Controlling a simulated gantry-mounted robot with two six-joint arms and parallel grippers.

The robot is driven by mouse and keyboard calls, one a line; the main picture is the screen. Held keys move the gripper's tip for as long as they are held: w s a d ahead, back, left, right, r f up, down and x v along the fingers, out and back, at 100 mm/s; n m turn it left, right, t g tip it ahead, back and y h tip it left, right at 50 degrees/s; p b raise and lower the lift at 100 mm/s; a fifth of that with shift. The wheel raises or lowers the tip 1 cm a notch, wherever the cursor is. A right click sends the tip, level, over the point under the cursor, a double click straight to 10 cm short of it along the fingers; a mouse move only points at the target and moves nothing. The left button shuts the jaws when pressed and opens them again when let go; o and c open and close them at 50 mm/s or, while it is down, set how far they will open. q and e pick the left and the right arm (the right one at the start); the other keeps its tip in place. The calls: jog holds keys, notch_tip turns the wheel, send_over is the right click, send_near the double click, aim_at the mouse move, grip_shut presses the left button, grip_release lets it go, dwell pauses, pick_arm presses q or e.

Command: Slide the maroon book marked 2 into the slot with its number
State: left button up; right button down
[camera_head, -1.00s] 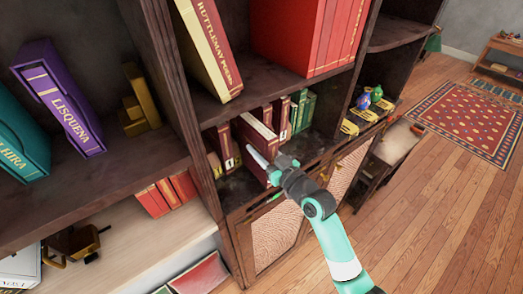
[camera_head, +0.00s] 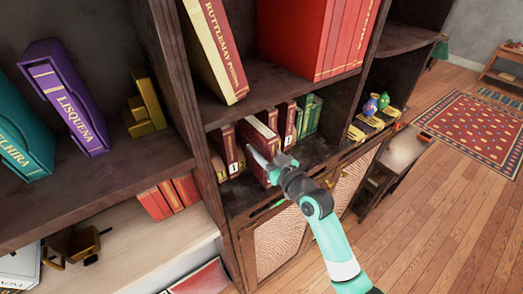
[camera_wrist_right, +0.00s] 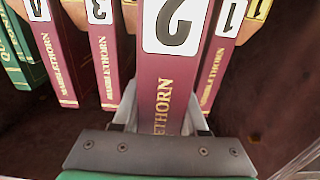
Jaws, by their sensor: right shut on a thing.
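The maroon book marked 2 (camera_wrist_right: 165,85) is between the fingers of my right gripper (camera_wrist_right: 160,115) in the right wrist view. In the head view, this book (camera_head: 262,132) stands upright in the shelf row with its cream page edges showing. My right gripper (camera_head: 268,165) is shut on its spine from the front. The maroon book marked 1 (camera_head: 228,150) is to its left and the maroon book marked 3 (camera_head: 287,122) to its right. It sticks out past its neighbours. Its slot is mostly hidden behind the book and gripper. My left gripper is out of view.
A maroon book marked 4 (camera_wrist_right: 60,50) and a green book (camera_wrist_right: 20,50) stand beyond the one marked 3. The upper shelf holds large red books (camera_head: 320,40) close above. Small colored vases (camera_head: 372,104) stand to the right.

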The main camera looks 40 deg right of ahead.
aim_at(245, 133)
jog(key=shift+w+d+r+b, duration=0.1)
jog(key=shift+w+d+b, duration=0.05)
jog(key=shift+w+b, duration=1.05)
jog(key=shift+w+d+b, duration=0.1)
jog(key=shift+w+b, duration=0.7)
jog(key=shift+w, duration=0.65)
jog(key=shift+w+d+b, duration=0.15)
jog(key=shift+w+b, duration=0.95)
jog(key=shift+b, duration=0.05)
jog(key=shift+w+d+b, duration=0.1)
jog(key=shift+w+b, duration=0.95)
jog(key=shift+b, duration=0.1)
jog(key=shift+c, duration=2.2)
grip_release()
jog(key=shift+o, duration=0.4)
jog(key=shift+f, duration=0.2)
jog(key=shift+s+r, duration=0.1)
jog(key=shift+s, duration=0.45)
jog(key=s, duration=0.7)
jog(key=s+a+p, duration=0.1)
jog(key=s, duration=0.2)
jog(key=shift+s+a+r, duration=0.1)
jog(key=shift+s, duration=0.15)
